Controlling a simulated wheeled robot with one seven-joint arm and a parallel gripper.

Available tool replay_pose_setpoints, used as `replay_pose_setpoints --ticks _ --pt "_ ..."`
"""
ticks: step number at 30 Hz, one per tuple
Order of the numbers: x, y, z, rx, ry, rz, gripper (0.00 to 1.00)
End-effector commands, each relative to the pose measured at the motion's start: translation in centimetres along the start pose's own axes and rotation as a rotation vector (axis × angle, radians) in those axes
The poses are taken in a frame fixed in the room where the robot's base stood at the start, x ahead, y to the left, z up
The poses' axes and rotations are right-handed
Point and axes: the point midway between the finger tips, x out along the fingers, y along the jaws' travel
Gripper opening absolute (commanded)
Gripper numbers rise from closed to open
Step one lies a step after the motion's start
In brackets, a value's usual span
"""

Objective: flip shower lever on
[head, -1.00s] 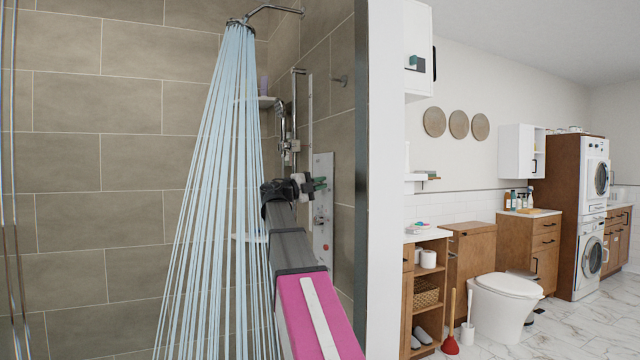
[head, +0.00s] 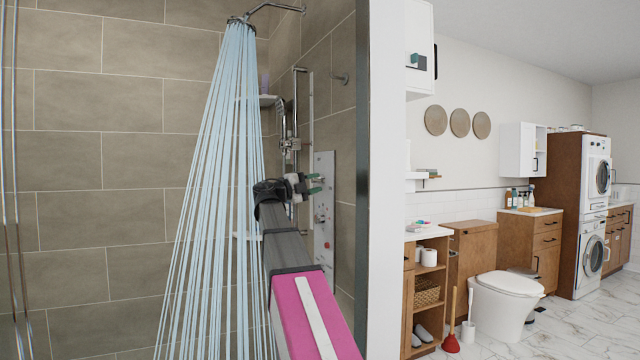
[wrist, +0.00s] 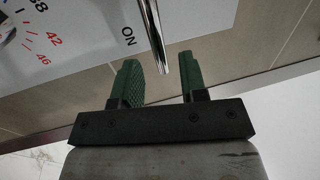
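The shower panel (head: 323,245) is a pale plate on the right shower wall, and it also fills the upper left of the wrist view (wrist: 85,40). The shower lever (wrist: 156,40) is a thin chrome rod beside the black "ON" mark. Its tip reaches between the green fingertips of my gripper (wrist: 160,66). The fingers are apart, with visible gaps beside the lever. In the head view, my gripper (head: 314,183) is in front of the panel's upper part. Water streams (head: 215,190) fall from the shower head (head: 240,21).
A chrome hand shower (head: 282,125) and rail stand above and behind my gripper. A wall edge (head: 382,180) rises just right of the shower. The toilet (head: 505,300), plunger (head: 451,335) and wooden cabinets (head: 473,260) stand farther right, with open marble floor in front.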

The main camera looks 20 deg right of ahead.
Motion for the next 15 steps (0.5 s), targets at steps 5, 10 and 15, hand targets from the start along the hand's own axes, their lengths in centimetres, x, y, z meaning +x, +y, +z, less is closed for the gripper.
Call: replay_pose_setpoints --ticks 5,10,15 --pt "-3.6 0.1 0.0 0.0 -0.002 0.0 0.39" --pt "-6.3 0.1 0.0 0.0 -0.001 0.001 0.39" --pt "-7.9 0.0 0.0 0.001 0.0 0.0 0.39"
